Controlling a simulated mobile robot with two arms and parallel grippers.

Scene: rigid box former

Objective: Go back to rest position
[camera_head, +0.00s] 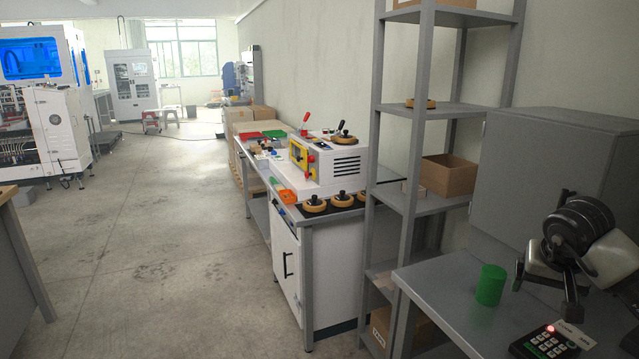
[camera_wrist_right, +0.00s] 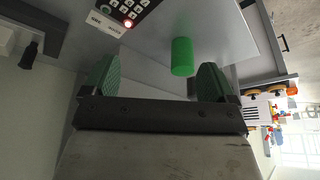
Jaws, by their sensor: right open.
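My right gripper (camera_head: 545,287) hangs over the grey table at the right of the head view, to the right of a green cylinder (camera_head: 490,284). In the right wrist view its two green-padded fingers (camera_wrist_right: 158,78) are spread wide with nothing held between them. The green cylinder also shows there (camera_wrist_right: 182,57), beyond the fingertips and apart from them. It stands upright on the grey table (camera_head: 445,290). My left gripper is in neither view.
A black keypad (camera_head: 545,344) with a red light lies on the table below my gripper. A grey cabinet (camera_head: 550,170) stands behind it. A metal shelf rack (camera_head: 412,110) and a workbench with a white machine (camera_head: 345,172) stand further left. The floor (camera_head: 170,250) is open.

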